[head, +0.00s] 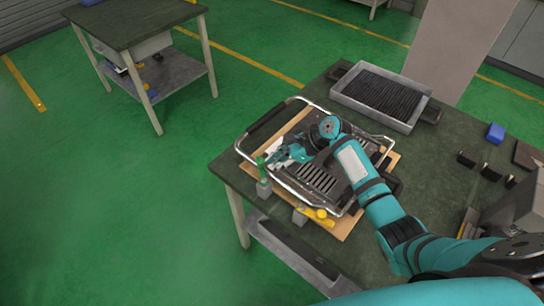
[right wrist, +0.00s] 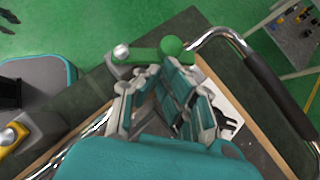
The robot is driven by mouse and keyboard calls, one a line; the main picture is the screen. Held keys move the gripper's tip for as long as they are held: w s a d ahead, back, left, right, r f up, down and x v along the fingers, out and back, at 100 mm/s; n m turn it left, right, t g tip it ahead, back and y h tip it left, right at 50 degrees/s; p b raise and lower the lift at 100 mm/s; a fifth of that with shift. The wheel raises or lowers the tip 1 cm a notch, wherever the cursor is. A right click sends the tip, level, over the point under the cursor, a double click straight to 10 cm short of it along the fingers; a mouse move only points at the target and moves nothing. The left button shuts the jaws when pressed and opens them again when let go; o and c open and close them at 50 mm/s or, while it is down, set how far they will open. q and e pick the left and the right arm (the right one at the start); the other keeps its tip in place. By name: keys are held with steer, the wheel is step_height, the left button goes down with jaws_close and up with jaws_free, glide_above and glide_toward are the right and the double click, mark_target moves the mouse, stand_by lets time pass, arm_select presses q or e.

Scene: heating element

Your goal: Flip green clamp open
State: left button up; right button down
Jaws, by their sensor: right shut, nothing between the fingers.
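The green clamp (head: 262,168) stands at the near left edge of the heating element's board. In the right wrist view its green lever and round knob (right wrist: 171,47) lie just beyond my fingertips. The heating element (head: 318,178) is a metal unit with a slotted plate and tubular handles, on a wooden board. My right gripper (head: 273,158) is shut and empty, right beside the green clamp; its fingers also show in the right wrist view (right wrist: 160,80). I cannot tell whether the fingertips touch the lever. My left gripper is not in view.
A yellow clamp (head: 318,216) is at the board's near edge. A grey tray (head: 381,97) with dark contents stands at the back of the workbench (head: 440,155). A blue block (head: 495,132) and small black parts lie to the right.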

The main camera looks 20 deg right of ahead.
mark_target(263, 160)
steer(key=shift+w+a+r+n+g, duration=0.15)
steer(key=shift+w+n+g, duration=0.15)
steer(key=shift+n+g, duration=0.15)
steer(key=shift+w+a+n+g+y, duration=0.15)
steer(key=shift+a+n+g+y, duration=0.15)
steer(key=shift+n, duration=0.15)
steer(key=shift+w+a+n+g+b, duration=0.25)
steer(key=shift+a+n+g+b, duration=0.3)
steer(key=shift+n, duration=0.35)
steer(key=shift+w+a+n+g, duration=0.15)
steer(key=shift+a+n+g, duration=0.1)
steer(key=shift+n+g, duration=0.45)
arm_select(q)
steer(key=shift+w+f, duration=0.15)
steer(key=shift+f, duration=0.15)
arm_select(e)
steer(key=shift+w+a, duration=0.1)
steer(key=shift+a, duration=0.2)
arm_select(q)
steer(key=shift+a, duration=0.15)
